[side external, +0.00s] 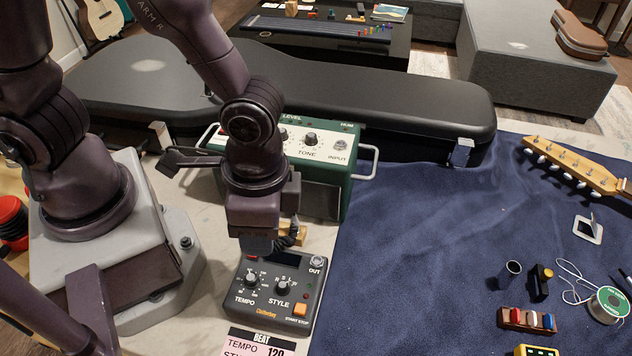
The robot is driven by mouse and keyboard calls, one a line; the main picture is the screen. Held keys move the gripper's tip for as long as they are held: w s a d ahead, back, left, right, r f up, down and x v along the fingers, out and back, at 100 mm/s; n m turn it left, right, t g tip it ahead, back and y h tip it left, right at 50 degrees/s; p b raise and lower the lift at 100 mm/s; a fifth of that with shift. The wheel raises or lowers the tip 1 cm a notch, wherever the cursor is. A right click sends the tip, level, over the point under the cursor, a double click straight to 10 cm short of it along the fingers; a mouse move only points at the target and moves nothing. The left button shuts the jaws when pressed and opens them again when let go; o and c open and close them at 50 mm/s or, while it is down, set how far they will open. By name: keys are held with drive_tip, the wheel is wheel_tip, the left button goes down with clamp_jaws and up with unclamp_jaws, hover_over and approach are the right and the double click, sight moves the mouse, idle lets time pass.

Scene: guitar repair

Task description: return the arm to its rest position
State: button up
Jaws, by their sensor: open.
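My gripper (262,250) points down just above the back edge of a dark grey tempo and style box (277,292). Its fingertips are partly hidden by the gripper's own body, and the height of the gap to the box is hard to judge. I see nothing held in it. My arm reaches in from the upper left and bends down to the gripper, in front of a green amplifier (352,186).
A black guitar case (390,92) lies behind the amplifier. A blue cloth (420,260) covers the right side, with a guitar headstock (575,165), a wire spool (608,304) and small tools on it. The cloth's middle is clear.

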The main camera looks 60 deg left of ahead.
drive_tip(key=a+r+n+t, duration=0.6)
drive_tip(key=a+r, duration=0.9)
drive_tip(key=r, duration=0.4)
drive_tip(key=shift+w+a+r+h, duration=0.15)
drive_tip(key=shift+w+r+h, duration=0.15)
drive_tip(key=shift+w, duration=0.15)
idle(1.2)
